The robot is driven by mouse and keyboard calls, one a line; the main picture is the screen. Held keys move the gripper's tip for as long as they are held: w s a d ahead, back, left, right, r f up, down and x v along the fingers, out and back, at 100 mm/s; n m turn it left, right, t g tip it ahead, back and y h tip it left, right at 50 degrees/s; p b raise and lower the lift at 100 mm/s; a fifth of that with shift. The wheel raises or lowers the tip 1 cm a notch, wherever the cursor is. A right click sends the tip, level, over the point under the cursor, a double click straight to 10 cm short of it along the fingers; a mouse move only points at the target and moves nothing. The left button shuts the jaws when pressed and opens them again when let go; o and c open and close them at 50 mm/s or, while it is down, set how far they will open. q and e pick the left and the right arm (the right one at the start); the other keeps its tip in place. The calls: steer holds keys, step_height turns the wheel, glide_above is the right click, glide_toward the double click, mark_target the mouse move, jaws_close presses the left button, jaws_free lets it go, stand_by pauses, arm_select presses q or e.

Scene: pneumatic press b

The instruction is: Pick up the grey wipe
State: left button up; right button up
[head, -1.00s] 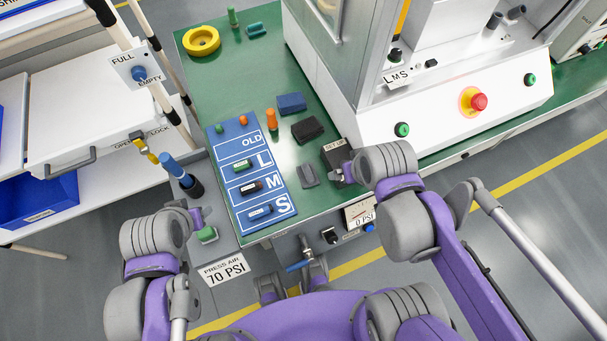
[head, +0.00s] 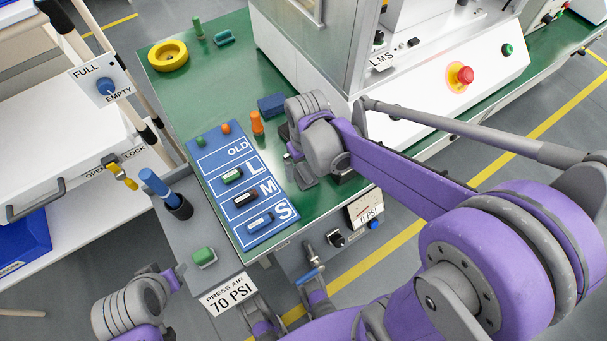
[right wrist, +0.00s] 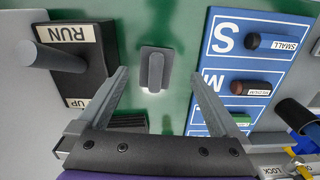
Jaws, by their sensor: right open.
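The grey wipe (right wrist: 155,70) lies on the green bench top. In the right wrist view it is a small flat grey piece with a raised ridge along its middle. In the head view only part of the wipe (head: 306,183) shows below my right wrist. My right gripper (right wrist: 160,76) is open and empty, pointing down over the bench with one finger to each side of the wipe. In the head view my right gripper (head: 291,154) is mostly hidden by its wrist. My left gripper (head: 168,281) is at the lower left, small and unclear.
A blue L/M/S board (head: 241,190) with several plugs lies beside the wipe. A black RUN switch box (right wrist: 80,60) with a grey lever stands on the other side. A blue block (head: 271,104) and the white press (head: 440,85) are behind.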

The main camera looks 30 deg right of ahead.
mark_target(306, 173)
steer(key=f, duration=0.3)
steer(key=w+f+b, duration=0.1)
steer(key=shift+d+f, duration=0.15)
steer(key=shift+d, duration=0.1)
steer(key=shift+f, duration=0.6)
steer(key=c, duration=1.4)
steer(key=shift+r, duration=0.1)
step_height(306, 173, up, 10)
steer(key=shift+p, duration=1)
steer(key=o, duration=0.7)
jaws_close()
